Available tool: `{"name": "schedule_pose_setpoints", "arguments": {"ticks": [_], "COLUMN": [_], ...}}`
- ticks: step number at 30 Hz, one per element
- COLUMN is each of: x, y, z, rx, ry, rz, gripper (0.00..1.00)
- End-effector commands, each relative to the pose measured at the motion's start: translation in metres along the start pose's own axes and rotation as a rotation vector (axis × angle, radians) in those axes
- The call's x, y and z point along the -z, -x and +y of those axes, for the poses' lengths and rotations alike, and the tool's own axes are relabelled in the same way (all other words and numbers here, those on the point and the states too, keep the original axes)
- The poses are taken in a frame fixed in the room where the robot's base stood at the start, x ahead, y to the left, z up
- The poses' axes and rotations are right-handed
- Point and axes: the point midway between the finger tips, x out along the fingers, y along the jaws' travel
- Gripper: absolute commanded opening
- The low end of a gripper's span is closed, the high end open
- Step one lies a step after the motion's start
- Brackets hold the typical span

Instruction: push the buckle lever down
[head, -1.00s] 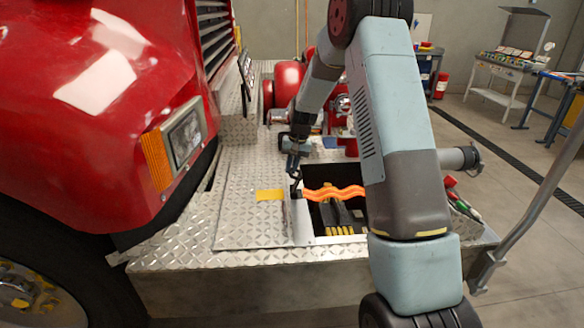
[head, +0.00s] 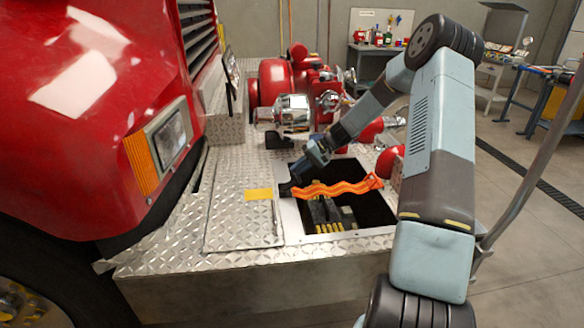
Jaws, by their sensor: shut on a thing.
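An orange wavy strap (head: 335,188) runs across the open compartment in the tread-plate bumper, with its right end at the compartment's far right edge. At its left end is a small dark part (head: 286,189), which seems to be the buckle lever; its shape and tilt are too small to tell. My gripper (head: 291,185) reaches down from the upper right to this dark part at the compartment's left rim. Its fingers look shut on it, but they are dark and partly merge with it.
The open compartment (head: 370,212) holds a dark item with yellow stripes (head: 330,226). A yellow label (head: 258,195) is on the tread plate to the left. The red truck front (head: 70,130) stands at left. A chrome and red pump (head: 292,114) is behind.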

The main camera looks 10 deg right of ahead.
Motion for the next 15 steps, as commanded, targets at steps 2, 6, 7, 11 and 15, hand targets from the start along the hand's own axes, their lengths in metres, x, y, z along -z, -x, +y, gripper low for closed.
{"name": "schedule_pose_setpoints", "arguments": {"ticks": [2, 6, 7, 11, 15], "x": [0.003, 0.004, 0.004, 0.004, 0.004], "y": [0.004, 0.005, 0.004, 0.004, 0.003], "z": [0.009, 0.021, 0.023, 0.032, 0.040], "rx": [0.062, 0.175, 0.199, 0.292, 0.374], "ry": [-0.004, -0.003, -0.004, -0.002, -0.001], "rz": [0.007, 0.004, 0.003, -0.001, -0.003], "gripper": [0.00, 0.00, 0.00, 0.00, 0.00]}}
